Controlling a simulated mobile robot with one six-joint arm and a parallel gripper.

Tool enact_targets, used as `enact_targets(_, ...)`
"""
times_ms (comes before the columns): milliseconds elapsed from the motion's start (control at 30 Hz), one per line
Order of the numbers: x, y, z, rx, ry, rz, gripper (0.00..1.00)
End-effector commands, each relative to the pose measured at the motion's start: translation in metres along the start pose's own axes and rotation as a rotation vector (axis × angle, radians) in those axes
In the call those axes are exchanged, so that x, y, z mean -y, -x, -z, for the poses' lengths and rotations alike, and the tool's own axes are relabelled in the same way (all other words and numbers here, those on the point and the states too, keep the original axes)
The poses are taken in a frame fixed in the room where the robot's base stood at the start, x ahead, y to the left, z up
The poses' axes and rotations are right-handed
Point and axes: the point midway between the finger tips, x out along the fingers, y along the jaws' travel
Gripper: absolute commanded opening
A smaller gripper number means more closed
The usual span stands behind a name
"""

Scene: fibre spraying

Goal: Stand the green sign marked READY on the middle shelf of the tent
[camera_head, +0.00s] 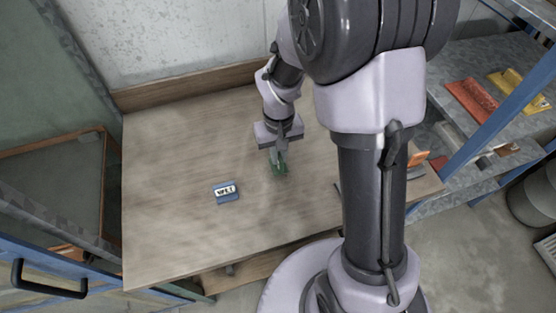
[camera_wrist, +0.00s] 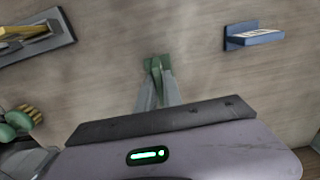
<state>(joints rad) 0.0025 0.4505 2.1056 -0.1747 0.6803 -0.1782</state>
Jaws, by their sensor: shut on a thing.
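A small green sign (camera_head: 279,168) is between the fingertips of my gripper (camera_head: 278,152), low over the wooden table. In the wrist view the green sign (camera_wrist: 150,64) shows at the tips of my gripper (camera_wrist: 157,76), which is shut on it. Its lettering cannot be read from these views. I cannot tell whether it touches the table. I cannot make out the tent's middle shelf for certain in either view.
A blue sign (camera_head: 226,192) stands on the table (camera_head: 165,150) left of my gripper. The wrist view shows a dark tray (camera_wrist: 58,30) and a brush (camera_wrist: 28,113). Metal shelves (camera_head: 450,60) hold orange and yellow items at right. A wood-framed panel (camera_head: 60,175) is at left.

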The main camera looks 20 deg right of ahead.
Motion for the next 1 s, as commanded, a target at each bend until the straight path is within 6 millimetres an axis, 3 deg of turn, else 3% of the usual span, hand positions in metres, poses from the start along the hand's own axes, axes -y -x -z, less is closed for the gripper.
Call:
enact_targets(100,0.0,-0.032,-0.001,0.003,0.001,0.0,0.0)
enact_targets(167,0.0,-0.038,-0.001,0.001,0.001,-0.001,0.0)
enact_targets(467,0.001,-0.039,-0.001,0.0,0.0,0.0,0.0)
enact_targets(500,0.001,-0.039,-0.001,0.0,0.0,0.0,0.12)
enact_targets(600,0.001,-0.038,-0.001,0.0,0.0,0.0,0.32)
enact_targets(867,0.001,-0.038,-0.001,0.0,0.0,0.0,0.32)
enact_targets(1000,0.001,-0.023,0.0,-0.004,0.0,0.0,0.32)
